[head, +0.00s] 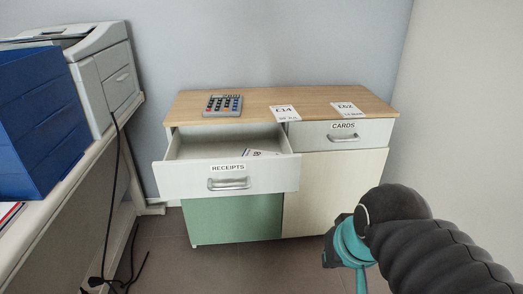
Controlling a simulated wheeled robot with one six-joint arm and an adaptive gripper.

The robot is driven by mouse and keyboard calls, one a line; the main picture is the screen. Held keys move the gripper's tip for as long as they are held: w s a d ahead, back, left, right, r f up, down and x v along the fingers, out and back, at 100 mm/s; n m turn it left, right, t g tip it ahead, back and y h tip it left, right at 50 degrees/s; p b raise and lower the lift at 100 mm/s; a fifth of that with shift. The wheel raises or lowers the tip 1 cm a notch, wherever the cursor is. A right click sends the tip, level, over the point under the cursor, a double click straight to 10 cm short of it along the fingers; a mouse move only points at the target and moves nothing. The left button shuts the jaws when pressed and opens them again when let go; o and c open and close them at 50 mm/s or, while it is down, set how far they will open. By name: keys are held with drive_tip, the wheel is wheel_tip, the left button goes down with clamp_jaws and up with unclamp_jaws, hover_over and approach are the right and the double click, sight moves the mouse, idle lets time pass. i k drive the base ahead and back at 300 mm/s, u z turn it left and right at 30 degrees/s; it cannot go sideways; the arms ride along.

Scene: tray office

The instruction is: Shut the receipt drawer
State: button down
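The receipt drawer (181,182) is the upper left drawer of a low cabinet. It is pulled well out, with a white front, a RECEIPTS label (228,168) and a metal bar handle (228,184). Some printed paper (262,152) lies inside it. My arm comes in from the lower right, in front of the cabinet's right side. My gripper (336,245) shows only in part at its end, apart from the drawer. Its fingertips are mostly hidden, so whether it is open or shut does not show.
The CARDS drawer (372,134) beside it is shut. A calculator (223,105) and two price cards (284,113) lie on the wooden top (255,98). A desk (84,180) with a blue bin (40,125) and a printer (118,75) stands left. Black cables (109,205) hang there.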

sight(198, 161)
drive_tip(key=z, duration=0.55)
drive_tip(key=k, duration=1.25)
drive_tip(key=z, duration=1)
drive_tip(key=i, duration=1.5)
drive_tip(key=u, duration=1.05)
drive_tip(key=i, duration=0.6)
drive_tip(key=u, duration=0.7)
